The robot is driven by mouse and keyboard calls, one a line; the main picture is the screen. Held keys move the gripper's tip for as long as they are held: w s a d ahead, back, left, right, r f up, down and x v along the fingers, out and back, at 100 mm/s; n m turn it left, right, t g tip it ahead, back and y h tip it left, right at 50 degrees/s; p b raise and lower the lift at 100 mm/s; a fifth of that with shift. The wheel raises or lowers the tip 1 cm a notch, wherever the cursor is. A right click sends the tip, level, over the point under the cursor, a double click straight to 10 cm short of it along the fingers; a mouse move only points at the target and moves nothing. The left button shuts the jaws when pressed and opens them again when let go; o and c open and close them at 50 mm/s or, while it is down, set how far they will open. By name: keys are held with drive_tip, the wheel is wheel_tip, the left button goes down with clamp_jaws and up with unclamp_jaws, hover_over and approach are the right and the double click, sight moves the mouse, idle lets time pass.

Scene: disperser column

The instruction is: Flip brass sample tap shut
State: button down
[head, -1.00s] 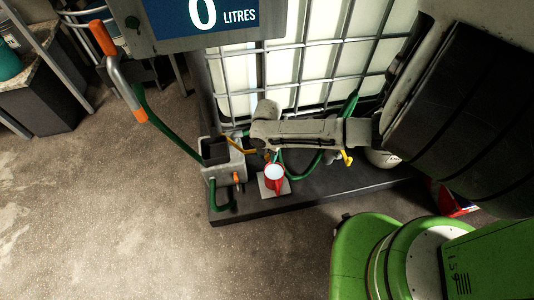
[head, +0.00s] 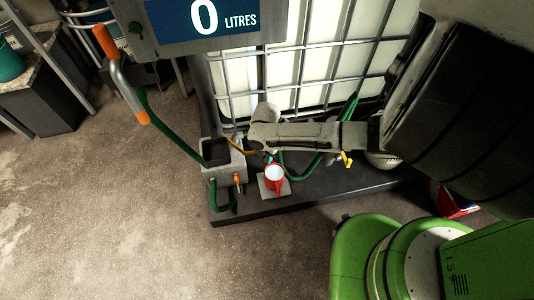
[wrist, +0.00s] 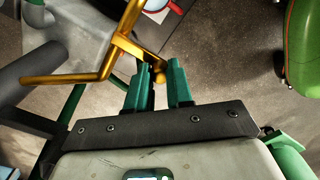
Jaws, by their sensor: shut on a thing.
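The brass sample tap (wrist: 122,48) shows in the wrist view as a bent gold-coloured bar with a short end reaching between my fingers. My gripper (wrist: 158,74) has green fingers, one on each side of that end, and is shut on it. In the head view a thin strip of brass (head: 238,146) shows left of my wrist. The fingers and most of the tap are hidden there behind my arm.
A caged white tank (head: 275,80) stands behind. A yellow handle (head: 347,159) is further right. Floor at left is open.

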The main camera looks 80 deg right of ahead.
drive_tip(key=c, duration=1)
unclamp_jaws()
wheel_tip(320, 180, up, 11)
drive_tip(key=p, duration=0.2)
drive_tip(key=shift+p, duration=0.4)
drive_tip(key=shift+f, duration=0.1)
